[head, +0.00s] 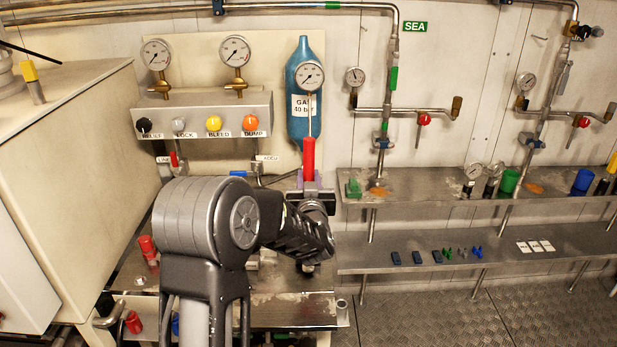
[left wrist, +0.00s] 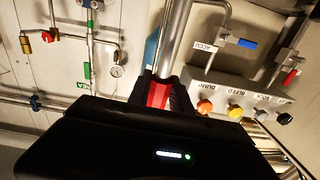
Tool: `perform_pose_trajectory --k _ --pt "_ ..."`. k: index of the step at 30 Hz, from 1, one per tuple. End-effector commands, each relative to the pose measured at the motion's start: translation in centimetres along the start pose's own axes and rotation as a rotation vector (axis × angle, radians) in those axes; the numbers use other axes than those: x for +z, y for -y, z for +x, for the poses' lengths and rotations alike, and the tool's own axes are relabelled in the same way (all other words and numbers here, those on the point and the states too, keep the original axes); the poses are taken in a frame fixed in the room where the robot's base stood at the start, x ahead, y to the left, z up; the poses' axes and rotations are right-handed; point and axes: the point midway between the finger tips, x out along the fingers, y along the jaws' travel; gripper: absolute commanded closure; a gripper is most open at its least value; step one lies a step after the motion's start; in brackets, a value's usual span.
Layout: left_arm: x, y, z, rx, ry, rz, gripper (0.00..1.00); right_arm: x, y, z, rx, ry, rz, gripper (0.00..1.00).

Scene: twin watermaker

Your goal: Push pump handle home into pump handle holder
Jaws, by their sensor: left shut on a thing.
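My left gripper (head: 310,184) is shut around the lower part of the red grip. In the left wrist view the red grip (left wrist: 158,94) sits between my dark fingers and its metal rod (left wrist: 174,38) runs up out of the picture. I cannot make out the pump handle holder; my arm and gripper hide part of the bench there. My right gripper is in neither view.
A panel (head: 205,115) with gauges and coloured knobs stands left of the handle. The blue gas bottle (head: 303,70) is behind it. A steel shelf (head: 430,185) with small parts runs right. A large beige cabinet (head: 70,150) fills the left.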

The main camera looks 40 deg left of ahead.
Motion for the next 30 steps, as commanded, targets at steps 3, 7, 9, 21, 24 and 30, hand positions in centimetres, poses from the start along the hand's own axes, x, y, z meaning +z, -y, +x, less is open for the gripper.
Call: perform_pose_trajectory --k 3,7,9,21,24,30 --pt "0.0 0.0 0.0 0.0 0.0 0.0 1.0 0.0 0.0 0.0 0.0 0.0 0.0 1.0" --pt "0.0 0.0 0.0 0.0 0.0 0.0 1.0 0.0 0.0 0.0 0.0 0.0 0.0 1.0" --pt "0.0 0.0 0.0 0.0 0.0 0.0 1.0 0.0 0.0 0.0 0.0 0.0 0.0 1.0" --pt "-0.2 0.0 0.0 0.0 -0.003 -0.001 1.0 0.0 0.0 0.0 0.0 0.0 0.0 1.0" --pt "-0.5 0.0 0.0 0.0 -0.004 -0.001 1.0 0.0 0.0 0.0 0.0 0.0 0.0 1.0" --pt "-2.1 0.0 0.1 -0.002 -0.011 -0.003 1.0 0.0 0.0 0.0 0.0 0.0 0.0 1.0"
